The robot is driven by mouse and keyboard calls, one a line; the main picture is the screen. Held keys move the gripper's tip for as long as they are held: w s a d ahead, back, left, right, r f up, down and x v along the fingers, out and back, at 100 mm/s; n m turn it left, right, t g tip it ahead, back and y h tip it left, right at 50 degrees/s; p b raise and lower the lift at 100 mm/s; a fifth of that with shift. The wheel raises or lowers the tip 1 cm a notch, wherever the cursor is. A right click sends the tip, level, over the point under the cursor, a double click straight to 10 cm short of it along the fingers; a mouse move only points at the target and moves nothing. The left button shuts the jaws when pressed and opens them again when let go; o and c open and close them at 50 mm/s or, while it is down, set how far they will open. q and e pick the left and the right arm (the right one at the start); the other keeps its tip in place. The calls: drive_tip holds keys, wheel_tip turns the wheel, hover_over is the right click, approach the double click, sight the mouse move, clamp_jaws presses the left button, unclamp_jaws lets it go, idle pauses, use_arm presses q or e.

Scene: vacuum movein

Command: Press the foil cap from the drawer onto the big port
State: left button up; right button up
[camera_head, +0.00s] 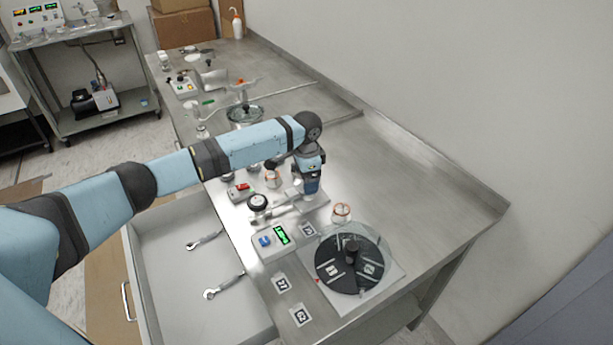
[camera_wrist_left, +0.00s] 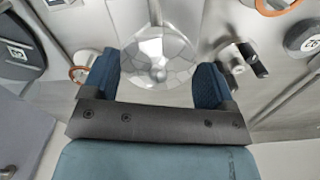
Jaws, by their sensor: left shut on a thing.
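My left gripper (camera_head: 311,188) points down over the bench, beside a metal fitting with a horizontal pipe (camera_head: 290,208). In the left wrist view, a silvery, faceted foil cap (camera_wrist_left: 158,62) lies between the two blue finger pads of the left gripper (camera_wrist_left: 157,78), which is shut on it. In the head view the cap is hidden by the gripper. The big port is not clearly visible; the gripper may hide it, and I cannot tell whether the cap touches it. The open drawer (camera_head: 165,240) holds two wrenches. My right gripper is not in view.
A copper-ringed part (camera_head: 341,212) stands right of the gripper, and another (camera_head: 272,179) stands left. The bench right of the arm is clear.

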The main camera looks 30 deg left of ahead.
use_arm(q)
drive_tip(key=o, duration=0.9)
wheel_tip(320, 180, up, 14)
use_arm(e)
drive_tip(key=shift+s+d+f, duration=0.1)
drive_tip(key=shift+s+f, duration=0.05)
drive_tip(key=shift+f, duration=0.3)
use_arm(q)
drive_tip(key=shift+s+f, duration=0.1)
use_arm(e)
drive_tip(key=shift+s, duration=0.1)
